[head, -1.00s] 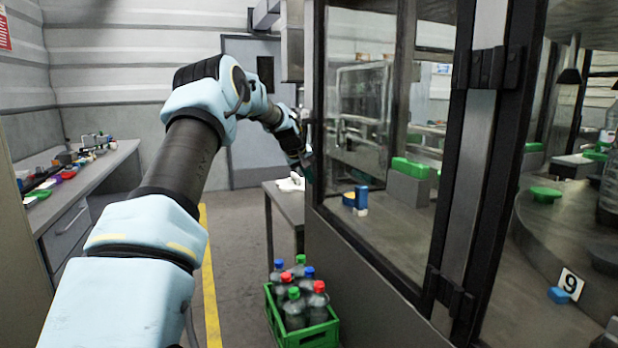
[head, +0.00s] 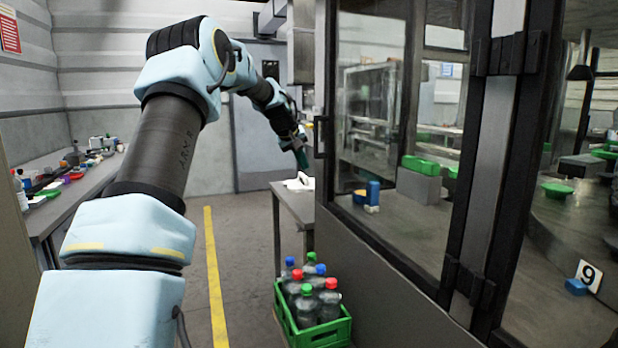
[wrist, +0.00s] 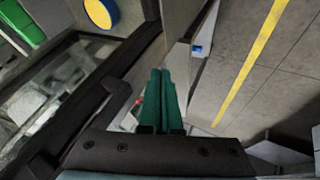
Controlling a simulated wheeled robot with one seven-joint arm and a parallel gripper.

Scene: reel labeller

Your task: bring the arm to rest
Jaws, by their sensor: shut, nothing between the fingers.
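My gripper (head: 301,158) is at the end of my raised, outstretched arm, above the small grey table (head: 297,208) beside the glazed machine. In the wrist view its two green fingers (wrist: 164,98) lie together with nothing between them. The fingers point down toward the floor side of the machine. A small white item (head: 299,184) lies on the table below my gripper.
The machine's dark frame and glass (head: 385,120) stand close on the right of my arm. A green crate (head: 318,335) of bottles sits on the floor. A cluttered bench (head: 90,195) runs along the left. Floor around the yellow line (head: 213,270) is clear.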

